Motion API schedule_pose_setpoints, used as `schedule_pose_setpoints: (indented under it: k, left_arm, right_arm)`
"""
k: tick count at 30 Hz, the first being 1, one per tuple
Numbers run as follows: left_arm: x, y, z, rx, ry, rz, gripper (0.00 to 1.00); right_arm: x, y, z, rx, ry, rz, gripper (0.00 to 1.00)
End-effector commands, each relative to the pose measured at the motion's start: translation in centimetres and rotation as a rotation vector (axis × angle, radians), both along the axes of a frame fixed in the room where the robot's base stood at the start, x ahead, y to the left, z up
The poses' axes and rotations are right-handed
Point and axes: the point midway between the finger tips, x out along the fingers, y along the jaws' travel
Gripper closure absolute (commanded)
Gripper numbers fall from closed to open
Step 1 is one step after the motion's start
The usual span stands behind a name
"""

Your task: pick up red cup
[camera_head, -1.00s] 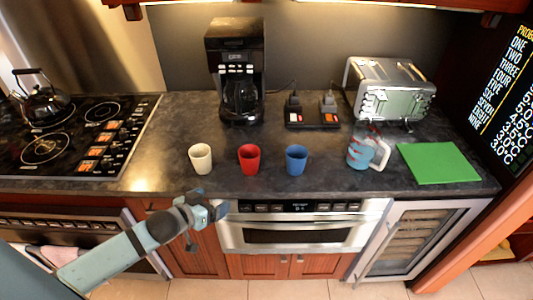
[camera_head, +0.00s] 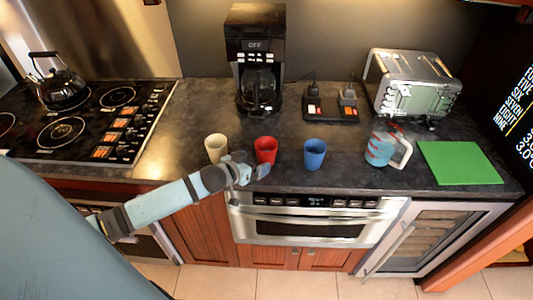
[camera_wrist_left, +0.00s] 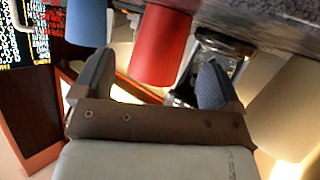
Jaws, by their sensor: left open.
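The red cup (camera_head: 265,149) stands upright on the dark counter, in a row between the white cup (camera_head: 216,147) and the blue cup (camera_head: 314,153). My left gripper (camera_head: 246,168) is at the counter's front edge, just in front of the red cup and slightly left of it. In the left wrist view, which appears upside down, the left gripper (camera_wrist_left: 154,78) is open. The red cup (camera_wrist_left: 160,45) lies ahead, in line with the gap between the fingers. I cannot tell how far it is beyond them. The blue cup (camera_wrist_left: 86,22) shows at the left. My right gripper is not in view.
A measuring jug (camera_head: 382,145) and a green board (camera_head: 458,162) are on the counter to the right. A coffee maker (camera_head: 257,60) and a toaster (camera_head: 412,85) stand behind. The microwave drawer (camera_head: 310,222) is below the counter, and a stove (camera_head: 80,120) is at left.

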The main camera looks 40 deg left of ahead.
Motion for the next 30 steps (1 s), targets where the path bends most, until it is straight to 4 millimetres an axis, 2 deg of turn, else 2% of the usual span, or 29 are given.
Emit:
schedule_pose_setpoints:
  k: [6,12,21,28,30]
  left_arm:
    - [2.3,-0.2,-0.2,0.000,-0.002,0.001,0.09]
    - [4.7,-0.4,-1.3,0.000,-0.001,0.000,0.09]
    - [5.0,-0.5,-1.6,0.000,0.000,0.000,0.09]
    - [5.0,-0.5,-1.6,0.000,0.000,0.000,0.62]
    - [5.0,-0.5,-1.6,0.000,0.000,0.000,0.64]
  right_arm:
    - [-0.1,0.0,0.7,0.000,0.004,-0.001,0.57]
    - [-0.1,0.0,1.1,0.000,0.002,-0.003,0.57]
    - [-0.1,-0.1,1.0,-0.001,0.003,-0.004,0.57]
    - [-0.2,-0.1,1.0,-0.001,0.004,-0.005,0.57]
    - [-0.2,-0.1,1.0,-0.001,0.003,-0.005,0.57]
